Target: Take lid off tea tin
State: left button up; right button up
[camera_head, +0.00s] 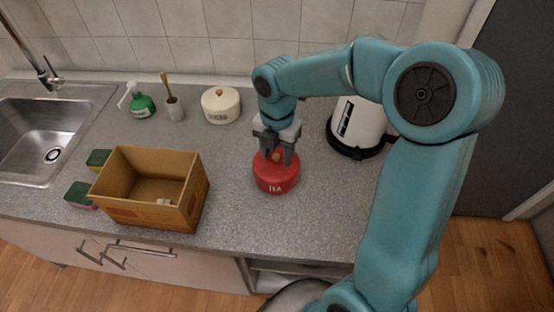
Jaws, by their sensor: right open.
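A red tea tin (275,182) marked "TEA" stands upright on the grey counter, right of the middle. Its lid is on, with a small tan knob (276,157) on top. My right gripper (277,157) points down over the tin. Its fingers are open, one on each side of the knob. I cannot tell whether they touch the knob or the lid. The gripper hides part of the lid's back. My left gripper is not in view.
An open cardboard box (184,203) stands left of the tin. A cream lidded jar (221,106), a brush holder (175,109) and a green soap bottle (142,104) stand at the back. Sponges (81,195) and a sink (40,130) are left.

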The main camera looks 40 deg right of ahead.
aim_at(276, 155)
jog(key=shift+w, duration=0.2)
jog(key=shift+s, duration=0.15)
grip_shut()
notch_tip(276, 155, up, 20)
jog(key=p, duration=0.1)
jog(key=shift+m, duration=0.3)
